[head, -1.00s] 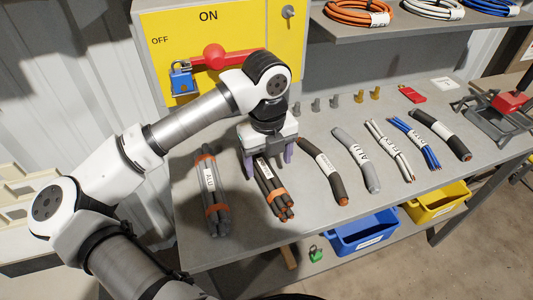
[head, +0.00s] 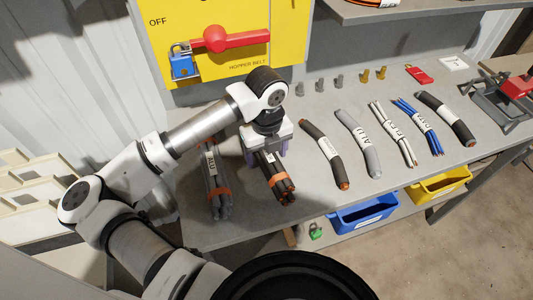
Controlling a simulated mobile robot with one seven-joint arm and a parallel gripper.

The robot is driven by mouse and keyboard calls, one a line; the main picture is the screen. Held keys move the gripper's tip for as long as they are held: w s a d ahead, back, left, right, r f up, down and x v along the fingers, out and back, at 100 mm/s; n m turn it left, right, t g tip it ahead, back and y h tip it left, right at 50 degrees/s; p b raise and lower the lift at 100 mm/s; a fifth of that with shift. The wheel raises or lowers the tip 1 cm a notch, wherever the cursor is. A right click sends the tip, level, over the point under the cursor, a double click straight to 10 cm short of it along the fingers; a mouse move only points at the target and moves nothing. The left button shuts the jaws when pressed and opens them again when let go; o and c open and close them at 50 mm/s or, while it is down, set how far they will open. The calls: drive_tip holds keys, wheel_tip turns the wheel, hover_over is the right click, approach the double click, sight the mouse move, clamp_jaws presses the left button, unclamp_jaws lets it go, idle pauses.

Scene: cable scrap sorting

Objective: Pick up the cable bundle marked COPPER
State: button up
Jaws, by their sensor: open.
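A bundle of dark cables with copper-coloured ends and an orange band (head: 277,184) lies on the grey bench, directly under my gripper. Its white label is partly hidden by the gripper, and I cannot read it in full. My gripper (head: 266,160) points down over the bundle's far half, with its purple fingers open, one to each side of the bundle. Whether the fingers touch it I cannot tell.
To the right lie a thick black cable (head: 320,152), a grey ALU cable (head: 357,143), a white one (head: 393,135), a blue bundle (head: 418,128) and another black one (head: 446,118). A red-handled vise (head: 518,87) stands far right. Blue (head: 365,215) and yellow (head: 440,186) bins sit below the bench.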

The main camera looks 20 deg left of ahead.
clamp_jaws()
drive_tip(key=shift+r, duration=0.1)
idle(0.3)
drive_tip(key=shift+w+r, duration=0.1)
drive_tip(key=shift+r, duration=0.05)
